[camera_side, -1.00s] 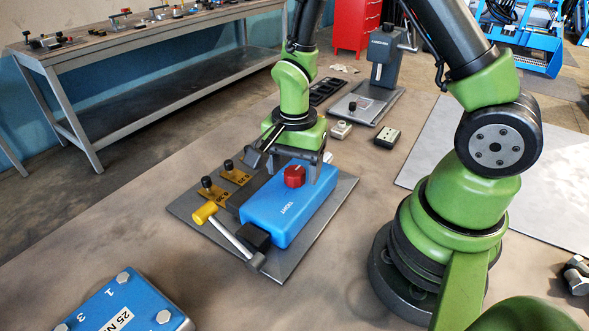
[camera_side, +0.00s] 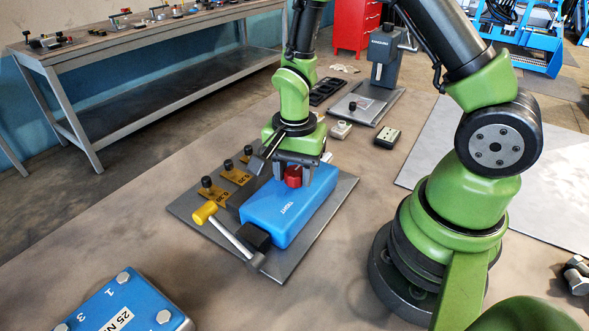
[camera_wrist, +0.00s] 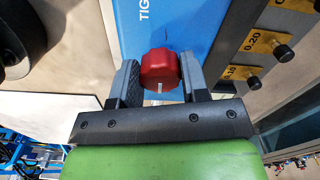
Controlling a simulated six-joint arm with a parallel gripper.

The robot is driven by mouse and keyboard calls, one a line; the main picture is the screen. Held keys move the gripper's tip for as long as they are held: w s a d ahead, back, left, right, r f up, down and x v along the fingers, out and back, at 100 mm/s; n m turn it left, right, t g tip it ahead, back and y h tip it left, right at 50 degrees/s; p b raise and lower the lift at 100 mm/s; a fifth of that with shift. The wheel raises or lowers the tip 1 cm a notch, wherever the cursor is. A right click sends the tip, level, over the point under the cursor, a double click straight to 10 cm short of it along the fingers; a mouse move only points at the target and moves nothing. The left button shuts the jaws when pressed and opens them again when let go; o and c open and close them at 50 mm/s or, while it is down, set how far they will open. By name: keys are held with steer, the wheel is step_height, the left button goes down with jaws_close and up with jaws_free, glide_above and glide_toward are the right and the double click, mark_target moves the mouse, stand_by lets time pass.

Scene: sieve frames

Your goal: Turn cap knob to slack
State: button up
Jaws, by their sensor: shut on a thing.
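The red cap knob (camera_side: 293,176) sits on top of the blue block (camera_side: 283,214), near its far end. Part of the block's white "TIGHT" lettering shows in both views. My gripper (camera_side: 293,182) is over the block with its fingers down around the knob, shut on it. In the wrist view, the knob (camera_wrist: 159,68) is between the two dark fingers, and a white line on it points toward the gripper body. Any label for slack is not visible.
A yellow-headed lever (camera_side: 205,212) lies along the block's near left side. Tan tags (camera_side: 237,174) with black knobs stand left of it, on a grey plate (camera_side: 343,198). A blue box with bolts (camera_side: 125,306) is at the front left. Small boxes (camera_side: 387,137) lie behind.

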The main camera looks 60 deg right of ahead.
mark_target(296, 171)
steer(key=n, duration=0.4)
steer(key=shift+n, duration=0.3)
steer(key=n, duration=0.3)
steer(key=shift+n, duration=0.3)
steer(key=n, duration=0.4)
steer(key=shift+d, duration=0.1)
steer(key=shift+n, duration=2.1)
steer(key=o, duration=0.9)
steer(key=shift+r, duration=0.15)
step_height(296, 171, up, 10)
steer(key=shift+f, duration=0.15)
